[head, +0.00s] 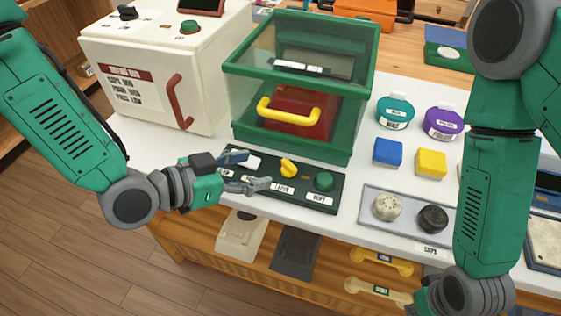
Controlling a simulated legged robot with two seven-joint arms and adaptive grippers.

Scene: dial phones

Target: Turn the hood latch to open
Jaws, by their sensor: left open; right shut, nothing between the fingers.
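The hood (300,85) is a clear box with a green frame and a yellow handle (289,111), and its lid looks closed. In front of it lies a dark control panel (312,190) with a white switch (243,160), a yellow turn knob (288,168) that looks like the latch, and a green button (324,181). The small labels are hard to read. My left gripper (250,171) is open over the panel's left part, its fingers pointing right, short of the yellow knob. My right gripper (428,300) is shut, low at the bottom edge, its fingertips cut off.
A white machine (155,65) with a red handle stands left of the hood. Right of it are teal (395,112) and purple (444,122) round containers, blue (388,151) and yellow (431,163) blocks, and a tray (375,222) with two knobs. Shelves lie below.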

